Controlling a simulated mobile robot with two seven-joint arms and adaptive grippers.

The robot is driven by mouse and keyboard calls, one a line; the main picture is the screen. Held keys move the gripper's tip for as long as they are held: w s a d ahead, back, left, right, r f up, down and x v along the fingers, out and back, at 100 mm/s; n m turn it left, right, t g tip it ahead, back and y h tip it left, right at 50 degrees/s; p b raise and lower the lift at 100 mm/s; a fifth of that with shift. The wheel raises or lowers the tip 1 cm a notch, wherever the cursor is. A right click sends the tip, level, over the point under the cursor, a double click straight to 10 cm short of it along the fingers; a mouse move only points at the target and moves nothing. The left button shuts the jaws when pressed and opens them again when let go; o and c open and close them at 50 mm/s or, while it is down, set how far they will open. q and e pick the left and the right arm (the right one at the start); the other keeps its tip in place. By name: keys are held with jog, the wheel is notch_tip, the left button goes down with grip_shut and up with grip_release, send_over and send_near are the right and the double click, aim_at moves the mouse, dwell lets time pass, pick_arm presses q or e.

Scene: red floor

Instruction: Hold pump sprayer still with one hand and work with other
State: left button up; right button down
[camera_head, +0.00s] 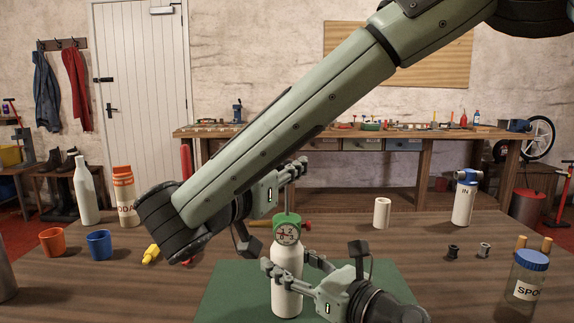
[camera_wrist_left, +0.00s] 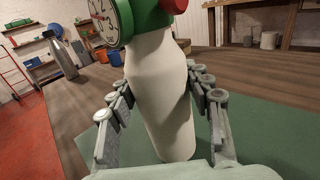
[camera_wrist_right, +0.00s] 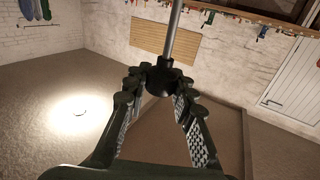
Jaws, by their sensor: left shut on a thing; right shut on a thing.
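The pump sprayer has a white bottle (camera_head: 286,292) with a green head and a round gauge (camera_head: 288,234). It stands upright on a green mat (camera_head: 222,290). My left gripper (camera_head: 290,266) is shut around the bottle below the head; its fingers flank the bottle in the left wrist view (camera_wrist_left: 160,95). A thin metal rod (camera_head: 287,201) rises from the head. My right gripper (camera_head: 293,173) is above the sprayer, shut on the dark knob (camera_wrist_right: 160,82) on the rod. My right arm crosses the head view and hides part of the background.
On the left of the table are an orange cup (camera_head: 53,242), a blue cup (camera_head: 98,245), a white bottle (camera_head: 85,195) and a yellow item (camera_head: 151,254). On the right are a white cylinder (camera_head: 382,213), a blue-topped bottle (camera_head: 464,203) and a blue-lidded jar (camera_head: 522,290).

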aim_at(284, 217)
notch_tip(284, 217, down, 6)
jog(key=shift+s+f, duration=0.1)
jog(key=shift+f, duration=0.15)
jog(key=c, duration=1.2)
grip_release()
jog(key=shift+a+r, duration=0.1)
jog(key=shift+s+a, duration=0.15)
jog(key=shift+s, duration=0.15)
jog(key=v, duration=1.1)
jog(key=shift+s, duration=0.1)
